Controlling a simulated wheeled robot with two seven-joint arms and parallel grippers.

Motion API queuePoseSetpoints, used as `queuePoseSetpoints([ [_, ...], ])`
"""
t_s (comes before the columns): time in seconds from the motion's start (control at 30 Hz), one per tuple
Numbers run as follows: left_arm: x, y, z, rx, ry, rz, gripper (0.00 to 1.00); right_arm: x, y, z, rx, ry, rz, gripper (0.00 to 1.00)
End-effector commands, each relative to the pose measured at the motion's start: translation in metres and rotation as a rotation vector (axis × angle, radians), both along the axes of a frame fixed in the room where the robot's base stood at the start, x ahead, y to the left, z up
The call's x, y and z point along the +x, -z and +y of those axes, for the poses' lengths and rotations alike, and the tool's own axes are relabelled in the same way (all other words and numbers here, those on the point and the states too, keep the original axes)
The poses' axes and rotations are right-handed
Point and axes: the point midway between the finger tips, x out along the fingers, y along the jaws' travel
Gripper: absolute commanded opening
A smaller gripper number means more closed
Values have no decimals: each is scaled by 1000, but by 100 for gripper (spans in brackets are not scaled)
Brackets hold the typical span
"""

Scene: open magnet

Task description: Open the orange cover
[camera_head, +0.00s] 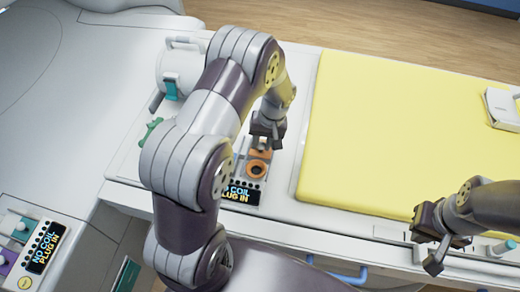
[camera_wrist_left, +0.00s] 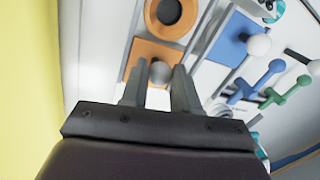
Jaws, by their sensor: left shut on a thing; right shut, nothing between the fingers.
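The orange cover (camera_wrist_left: 148,50) is a flat square plate with a round grey knob (camera_wrist_left: 160,72). My left gripper (camera_wrist_left: 160,85) is shut on this knob, with a finger on each side of it. In the head view the left gripper (camera_head: 264,142) reaches down onto the cover (camera_head: 259,154) and partly hides it. Right beside the cover is an orange ring with a dark round hole (camera_head: 257,170), uncovered; it also shows in the wrist view (camera_wrist_left: 170,14). My right gripper (camera_head: 430,240) is shut and empty over the table's front edge at lower right.
A "NO COIL PLUG IN" display (camera_head: 238,193) lies in front of the ring. A yellow mattress (camera_head: 390,130) is to the right. Blue (camera_wrist_left: 262,78) and green handles (camera_wrist_left: 285,92) stand near the left gripper. A white cylinder (camera_head: 180,65) stands behind the arm.

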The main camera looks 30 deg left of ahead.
Motion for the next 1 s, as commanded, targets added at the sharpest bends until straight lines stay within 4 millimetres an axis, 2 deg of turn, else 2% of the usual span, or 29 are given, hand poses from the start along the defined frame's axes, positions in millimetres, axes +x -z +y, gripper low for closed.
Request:
queuePoseSetpoints([
  [0.27, 2, 1, 0, -1, 2, -7, 0, 0, 0, 0, 0, 0, 0, 0],
  [0.3, 2, 1, 0, 0, 2, -6, 42, 0, 0, 0, 0, 0, 0, 0],
  [0.33, 2, 1, 0, 0, 2, -6, 52, 0, 0, 0, 0, 0, 0, 0],
  [0.37, 2, 1, 0, 0, 2, -6, 54, 0, 0, 0, 0, 0, 0, 0],
  [0.63, 1, 1, 0, -1, 2, -5, 54, 0, 1, 0, 0, 0, 0, 0],
  [0.73, 3, -8, -2, 0, 2, -6, 54, 0, 4, 0, 0, 0, 0, 0],
  [0.87, 7, -38, -7, 0, 2, -11, 54, 0, 13, 0, 0, 0, 0, 0],
  [1.0, 9, -76, -15, -1, 2, -10, 54, 0, 21, 0, 0, 0, 0, 0],
])
